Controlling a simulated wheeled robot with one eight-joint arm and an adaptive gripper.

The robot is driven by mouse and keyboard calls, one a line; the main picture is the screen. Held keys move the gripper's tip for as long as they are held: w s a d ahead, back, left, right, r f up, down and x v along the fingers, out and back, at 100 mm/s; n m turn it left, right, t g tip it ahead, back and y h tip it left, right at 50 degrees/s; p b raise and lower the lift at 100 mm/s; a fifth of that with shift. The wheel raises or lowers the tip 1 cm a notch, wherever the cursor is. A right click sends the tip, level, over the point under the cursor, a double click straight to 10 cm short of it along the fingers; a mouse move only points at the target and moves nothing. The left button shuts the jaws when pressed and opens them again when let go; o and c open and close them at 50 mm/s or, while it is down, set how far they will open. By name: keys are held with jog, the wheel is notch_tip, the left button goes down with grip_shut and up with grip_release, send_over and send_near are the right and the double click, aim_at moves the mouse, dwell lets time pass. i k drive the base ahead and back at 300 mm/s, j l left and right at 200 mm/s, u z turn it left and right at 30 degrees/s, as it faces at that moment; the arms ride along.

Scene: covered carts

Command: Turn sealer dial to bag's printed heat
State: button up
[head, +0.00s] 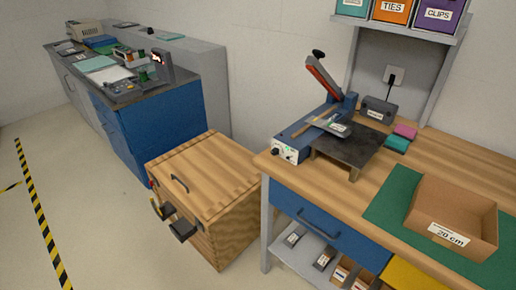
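The sealer (300,133) is a blue bench unit at the left end of the wooden workbench, with its red, black-knobbed lever (322,78) raised. A pale panel on its front end carries the dial (288,155); its setting is too small to read. A small pale bag (331,125) with a label lies across the sealer and over the edge of the black stand beside it. The print on the bag cannot be read here. My gripper is not in view.
A black stand (352,150) adjoins the sealer. An open cardboard box (457,212) marked 20 cm sits on a green mat (387,210). A wooden chest (215,190) stands left of the bench. A blue cabinet (165,130) is behind it. Floor is clear at left.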

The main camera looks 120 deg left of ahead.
aim_at(275, 152)
jog(key=u, duration=3.6)
